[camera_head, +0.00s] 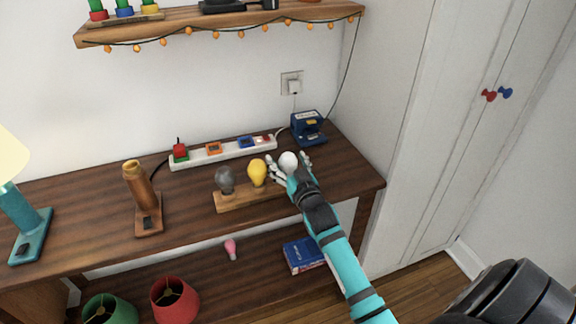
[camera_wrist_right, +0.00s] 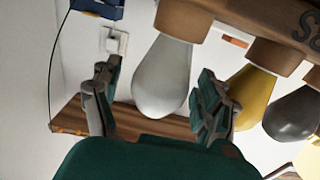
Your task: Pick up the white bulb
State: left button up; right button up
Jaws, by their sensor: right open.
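The white bulb (camera_head: 289,161) stands at the right end of a small wooden holder (camera_head: 236,202) on the dark wooden desk. A yellow bulb (camera_head: 257,171) and a dark grey bulb (camera_head: 225,179) stand to its left in the same holder. My right gripper (camera_head: 288,168) is open at the white bulb, and its fingers hide part of it. In the right wrist view the white bulb (camera_wrist_right: 162,78) hangs between the two spread fingers of the gripper (camera_wrist_right: 158,100), with gaps visible on both sides. My left gripper is not in view.
A white power strip (camera_head: 222,152) lies behind the bulbs, with a blue device (camera_head: 308,128) to its right. A brown lamp base (camera_head: 144,200) and a teal lamp (camera_head: 27,220) stand left. A pink bulb (camera_head: 231,249) and a blue book (camera_head: 304,255) lie on the lower shelf.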

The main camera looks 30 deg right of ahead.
jog(key=shift+c, duration=0.4)
jog(key=c, duration=1.1)
jog(key=shift+c, duration=0.2)
